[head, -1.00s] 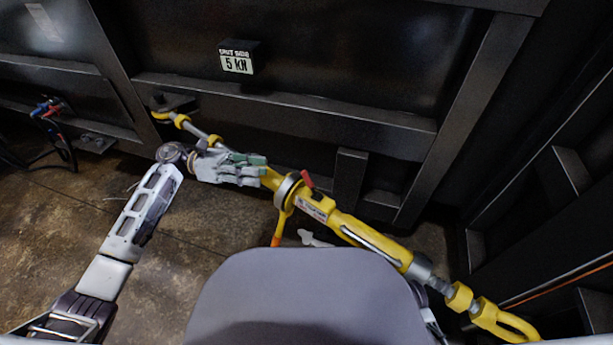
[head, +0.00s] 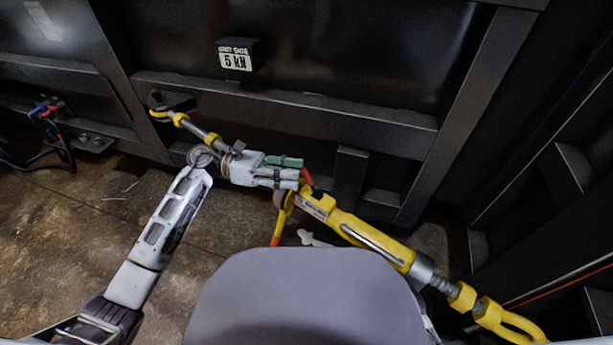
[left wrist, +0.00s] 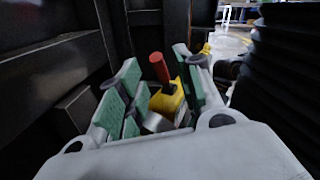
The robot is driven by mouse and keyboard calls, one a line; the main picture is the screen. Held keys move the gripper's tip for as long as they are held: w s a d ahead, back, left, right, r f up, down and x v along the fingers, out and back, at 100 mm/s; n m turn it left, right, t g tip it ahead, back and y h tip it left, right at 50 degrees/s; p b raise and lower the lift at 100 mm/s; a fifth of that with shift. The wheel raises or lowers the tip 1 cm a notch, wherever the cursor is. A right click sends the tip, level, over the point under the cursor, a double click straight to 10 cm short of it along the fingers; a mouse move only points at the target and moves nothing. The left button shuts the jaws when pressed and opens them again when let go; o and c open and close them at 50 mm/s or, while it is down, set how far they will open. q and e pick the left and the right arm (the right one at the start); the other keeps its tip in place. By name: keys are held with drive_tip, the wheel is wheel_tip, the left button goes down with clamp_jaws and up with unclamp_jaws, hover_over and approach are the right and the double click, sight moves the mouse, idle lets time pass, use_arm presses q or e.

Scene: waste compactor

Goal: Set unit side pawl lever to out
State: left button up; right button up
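A yellow ratchet turnbuckle (head: 345,222) runs diagonally in front of the dark compactor wall. A small red-tipped lever (head: 307,177) stands on its body, which I take to be the pawl lever. My left gripper (head: 299,174) reaches in from the left along the turnbuckle, with its fingertips close to the red lever. In the left wrist view the red lever (left wrist: 160,68) stands upright on the yellow body (left wrist: 168,101), between the spread green-padded fingers (left wrist: 160,90). I see no clear grip on it. My right gripper is not in view.
An orange-tipped handle (head: 281,219) hangs below the turnbuckle. A black box labelled 5 kN (head: 236,56) is on the wall above. Dark frame beams (head: 350,180) stand close behind. Open floor (head: 60,240) lies at the left.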

sight(307, 175)
use_arm(q)
drive_tip(key=shift+s+d+b, duration=0.15)
drive_tip(key=shift+s+d, duration=0.05)
drive_tip(key=shift+d, duration=0.85)
drive_tip(key=shift+s+d+b, duration=0.15)
drive_tip(key=shift+d, duration=0.85)
clamp_jaws()
